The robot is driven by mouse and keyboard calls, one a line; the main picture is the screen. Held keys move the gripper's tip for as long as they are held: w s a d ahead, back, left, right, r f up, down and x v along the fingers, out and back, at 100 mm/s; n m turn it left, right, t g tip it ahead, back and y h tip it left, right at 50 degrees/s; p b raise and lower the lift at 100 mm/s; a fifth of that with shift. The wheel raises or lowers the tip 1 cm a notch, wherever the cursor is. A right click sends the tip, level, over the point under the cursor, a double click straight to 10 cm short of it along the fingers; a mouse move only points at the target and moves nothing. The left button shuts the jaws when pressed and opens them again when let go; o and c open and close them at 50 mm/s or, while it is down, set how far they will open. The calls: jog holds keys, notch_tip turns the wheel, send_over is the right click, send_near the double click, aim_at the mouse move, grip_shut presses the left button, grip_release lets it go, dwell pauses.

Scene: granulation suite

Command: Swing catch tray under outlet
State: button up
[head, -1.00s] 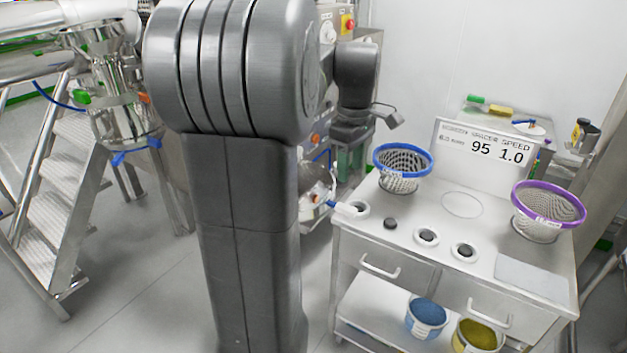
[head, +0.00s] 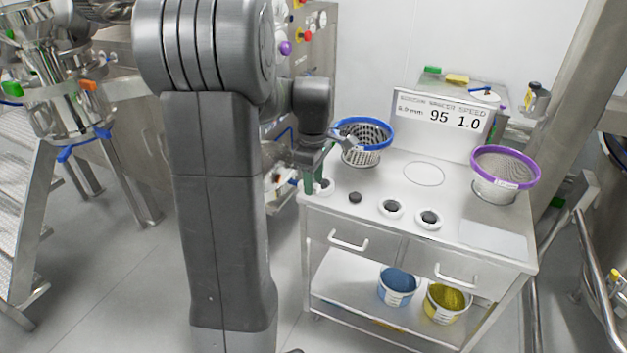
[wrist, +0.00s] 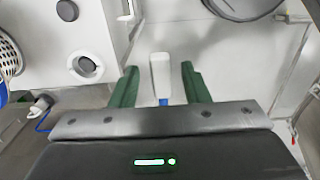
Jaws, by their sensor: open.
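My gripper (head: 312,172) is at the left edge of the cart, pointing down. In the wrist view its two green fingers (wrist: 159,72) are apart. A white block-shaped handle (wrist: 160,82) with a blue stem lies between them, with a gap visible on both sides. I cannot tell whether this handle belongs to the catch tray. A grey round dish-like thing with a dark rim (wrist: 240,6) is cut off at the top of the wrist view; it may be the tray. My arm hides much of the machine in the head view, and I cannot make out the outlet.
The cart (head: 448,205) carries a blue-rimmed basket (head: 366,133), a purple-rimmed basket (head: 505,168), dark knobs and a speed sign (head: 440,118). Blue (head: 398,284) and yellow (head: 446,301) tubs stand on its lower shelf. Steel steps (head: 25,215) are left.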

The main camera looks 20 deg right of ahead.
jog(key=shift+f, duration=0.4)
jog(key=shift+c, duration=0.2)
grip_shut()
jog(key=shift+s+a, duration=0.2)
jog(key=shift+a, duration=0.35)
jog(key=s+a+m, duration=0.2)
jog(key=a+m, duration=0.4)
jog(key=a, duration=2.1)
jog(key=w+a+m+p, duration=0.1)
jog(key=w+a, duration=0.4)
jog(key=a, duration=0.6)
jog(key=w+a+m+p, duration=0.2)
jog(key=w+a+m, duration=0.1)
jog(key=a, duration=0.9)
jog(key=shift+w+m, duration=0.4)
jog(key=shift+w, duration=0.5)
jog(key=shift+d, duration=0.1)
